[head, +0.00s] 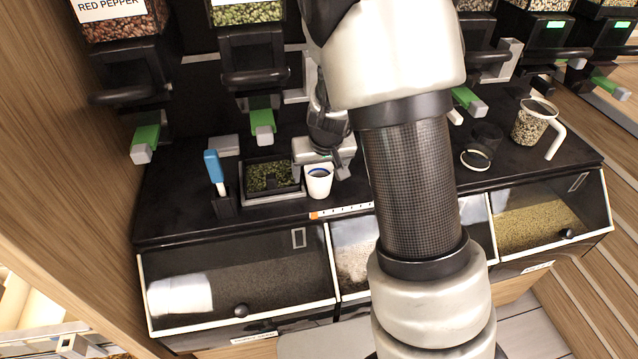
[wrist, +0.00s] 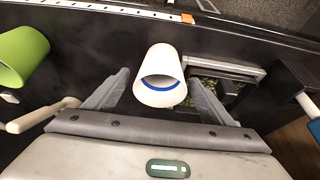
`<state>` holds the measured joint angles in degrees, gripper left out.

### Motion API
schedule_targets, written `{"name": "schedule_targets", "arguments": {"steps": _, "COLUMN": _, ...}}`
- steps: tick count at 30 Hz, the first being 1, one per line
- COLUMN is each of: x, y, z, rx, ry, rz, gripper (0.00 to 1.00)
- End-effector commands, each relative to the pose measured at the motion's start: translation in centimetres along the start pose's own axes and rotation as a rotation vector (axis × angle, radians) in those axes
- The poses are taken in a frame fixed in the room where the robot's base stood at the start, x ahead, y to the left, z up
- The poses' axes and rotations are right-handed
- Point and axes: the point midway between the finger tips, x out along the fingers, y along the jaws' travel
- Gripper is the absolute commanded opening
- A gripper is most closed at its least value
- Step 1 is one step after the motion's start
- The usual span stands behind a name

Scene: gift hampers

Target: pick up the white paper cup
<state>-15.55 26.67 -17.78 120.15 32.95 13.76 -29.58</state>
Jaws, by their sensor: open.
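The white paper cup (head: 319,182) stands upright on the black counter, just right of a small tray of green bits. A blue ring shows inside its mouth. My gripper (head: 322,160) is at the cup, partly hidden by my arm in the head view. In the wrist view the cup (wrist: 160,78) is between the two open fingers of my gripper (wrist: 158,88). A gap shows between each finger and the cup, so I see no contact.
The tray of green bits (head: 243,196) and a blue-handled tool (head: 216,172) stand left of the cup. A green cup (wrist: 22,56) is on the other side. Dispensers with green levers (head: 262,126) hang behind. A clear measuring cup (head: 531,122) stands at the right.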

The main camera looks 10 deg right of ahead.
Motion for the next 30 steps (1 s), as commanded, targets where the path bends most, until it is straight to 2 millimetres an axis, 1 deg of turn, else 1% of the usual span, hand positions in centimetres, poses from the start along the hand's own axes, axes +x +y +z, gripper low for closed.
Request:
{"name": "schedule_targets", "arguments": {"steps": 4, "x": -0.1, "y": 0.0, "z": 0.0, "rx": 0.0, "ry": 0.001, "rz": 0.0, "gripper": 0.77}}
{"name": "schedule_targets", "arguments": {"steps": 5, "x": -0.1, "y": 0.0, "z": 0.0, "rx": 0.0, "ry": 0.001, "rz": 0.0, "gripper": 0.74}}
{"name": "schedule_targets", "arguments": {"steps": 9, "x": -0.1, "y": 0.0, "z": 0.0, "rx": 0.0, "ry": 0.001, "rz": 0.0, "gripper": 0.5}}
{"name": "schedule_targets", "arguments": {"steps": 12, "x": -0.1, "y": 0.0, "z": 0.0, "rx": 0.0, "ry": 0.001, "rz": 0.0, "gripper": 0.34}}
{"name": "schedule_targets", "arguments": {"steps": 19, "x": -0.2, "y": 0.0, "z": -0.1, "rx": 0.0, "ry": 0.001, "rz": 0.0, "gripper": 0.34}}
{"name": "schedule_targets", "arguments": {"steps": 22, "x": -0.9, "y": -0.1, "z": -0.5, "rx": -0.001, "ry": 0.003, "rz": -0.001, "gripper": 0.34}}
{"name": "schedule_targets", "arguments": {"steps": 26, "x": -3.1, "y": -0.1, "z": -1.4, "rx": -0.001, "ry": 0.005, "rz": -0.001, "gripper": 0.34}}
{"name": "schedule_targets", "arguments": {"steps": 30, "x": -5.9, "y": -0.1, "z": -2.5, "rx": -0.001, "ry": 0.005, "rz": -0.002, "gripper": 0.34}}
